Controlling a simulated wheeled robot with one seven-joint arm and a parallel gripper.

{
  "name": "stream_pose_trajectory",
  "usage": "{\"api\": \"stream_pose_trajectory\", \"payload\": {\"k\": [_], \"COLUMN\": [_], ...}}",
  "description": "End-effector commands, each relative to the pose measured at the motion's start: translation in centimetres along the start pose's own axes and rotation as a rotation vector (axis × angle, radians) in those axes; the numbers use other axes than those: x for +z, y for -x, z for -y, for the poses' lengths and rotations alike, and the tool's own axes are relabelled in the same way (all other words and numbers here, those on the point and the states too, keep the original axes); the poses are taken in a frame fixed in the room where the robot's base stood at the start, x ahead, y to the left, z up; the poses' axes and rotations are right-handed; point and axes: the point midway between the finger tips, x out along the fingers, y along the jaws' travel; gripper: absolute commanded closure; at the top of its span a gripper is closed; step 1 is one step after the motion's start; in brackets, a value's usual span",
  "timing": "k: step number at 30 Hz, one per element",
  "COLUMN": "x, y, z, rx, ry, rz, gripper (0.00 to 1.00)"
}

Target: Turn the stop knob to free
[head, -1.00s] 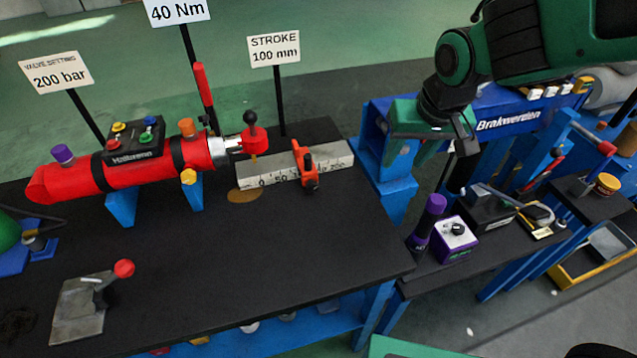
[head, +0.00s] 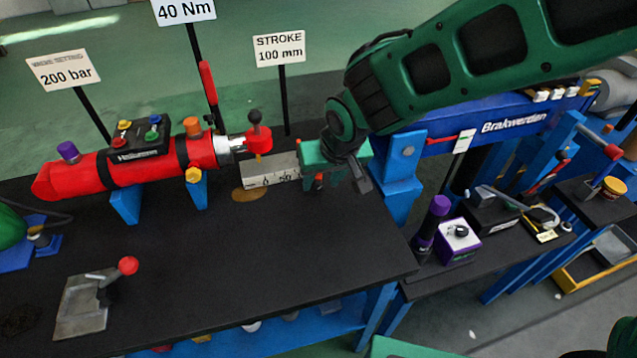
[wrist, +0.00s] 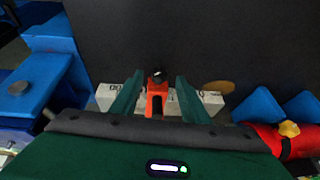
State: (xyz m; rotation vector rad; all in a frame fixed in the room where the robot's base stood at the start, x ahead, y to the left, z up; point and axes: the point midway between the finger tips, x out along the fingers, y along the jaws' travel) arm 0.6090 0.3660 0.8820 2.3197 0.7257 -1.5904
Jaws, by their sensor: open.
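The orange stop (wrist: 156,98) sits across the pale measuring scale (wrist: 108,97). Its small black knob (wrist: 158,75) faces the wrist camera, and I cannot read its setting. My gripper (wrist: 159,77) is open, with one green finger on each side of the stop and knob. I cannot tell whether the fingers touch them. In the head view my gripper (head: 338,187) is over the right part of the scale (head: 262,176) and hides most of the stop; only a little orange (head: 319,181) shows.
The red cylinder (head: 85,178) with its rod end lies left of the scale. The "STROKE 100 mm" sign (head: 279,48) stands behind it. The blue Brakwerden stand (head: 455,138) is on the right.

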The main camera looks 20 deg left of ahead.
Motion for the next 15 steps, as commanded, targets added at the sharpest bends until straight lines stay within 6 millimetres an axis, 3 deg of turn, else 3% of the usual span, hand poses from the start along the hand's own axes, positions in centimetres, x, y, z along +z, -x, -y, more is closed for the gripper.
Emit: {"api": "stream_pose_trajectory", "payload": {"k": [6,15], "x": [0.1,0.0], "y": [-2.6,-3.5], "z": [-0.1,0.0], "rx": [0.001,0.0], "ry": [-0.001,-0.001], "rz": [0.002,0.0], "gripper": [0.59,0.59]}}
